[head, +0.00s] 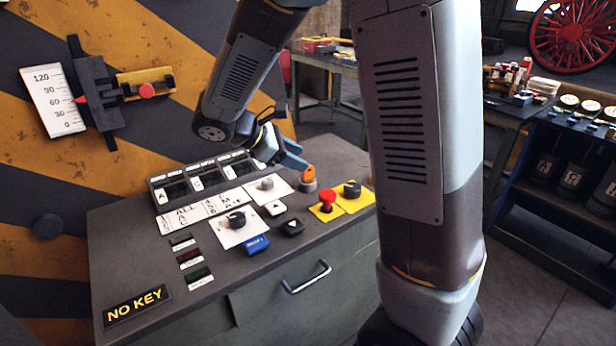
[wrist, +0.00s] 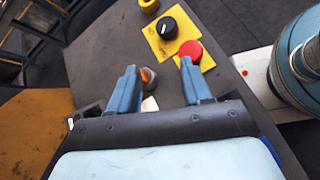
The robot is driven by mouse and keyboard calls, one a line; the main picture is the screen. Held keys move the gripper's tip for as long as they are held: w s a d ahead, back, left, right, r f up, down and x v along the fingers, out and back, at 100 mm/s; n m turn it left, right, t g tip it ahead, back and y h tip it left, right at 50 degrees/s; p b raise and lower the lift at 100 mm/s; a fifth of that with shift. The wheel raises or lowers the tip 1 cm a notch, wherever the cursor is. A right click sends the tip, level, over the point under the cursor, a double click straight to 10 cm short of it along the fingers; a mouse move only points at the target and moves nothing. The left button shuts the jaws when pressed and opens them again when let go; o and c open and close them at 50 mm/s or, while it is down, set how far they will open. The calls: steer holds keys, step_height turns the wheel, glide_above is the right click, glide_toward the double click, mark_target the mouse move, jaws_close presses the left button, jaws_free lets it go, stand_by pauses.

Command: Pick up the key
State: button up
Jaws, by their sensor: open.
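The orange key (head: 309,172) stands upright in a round grey lock on the top of the grey control console (head: 115,240). In the wrist view the key (wrist: 145,76) shows close beside the inner side of the left finger, partly hidden by it. My gripper (head: 291,157) has blue fingers and is just left of the key in the head view. In the wrist view my gripper (wrist: 158,70) is open, with nothing held between its fingers. I cannot tell whether a finger touches the key.
A red mushroom button (head: 327,198) and a black knob (head: 352,188) on yellow plates stand close to the key. Other knobs, buttons and a "NO KEY" sign (head: 137,305) cover the console. A striped wall with a gauge (head: 55,99) rises behind.

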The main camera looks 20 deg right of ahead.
steer(key=w+a+f+n+t+h, duration=0.3)
steer(key=w+a+f+n, duration=0.2)
steer(key=a, duration=0.1)
glide_toward(308, 177)
steer(key=w+d, duration=0.1)
steer(key=d, duration=0.1)
steer(key=w+d, duration=0.2)
steer(key=shift+r, duration=0.2)
steer(key=shift+s+r+x, duration=0.1)
steer(key=shift+s+x, duration=0.05)
steer(key=shift+x, duration=1.2)
steer(key=shift+s+r+x, duration=0.1)
steer(key=shift+s+x, duration=0.05)
steer(key=shift+x, duration=1.2)
steer(key=shift+d, duration=0.2)
steer(key=shift+c, duration=0.5)
jaws_close()
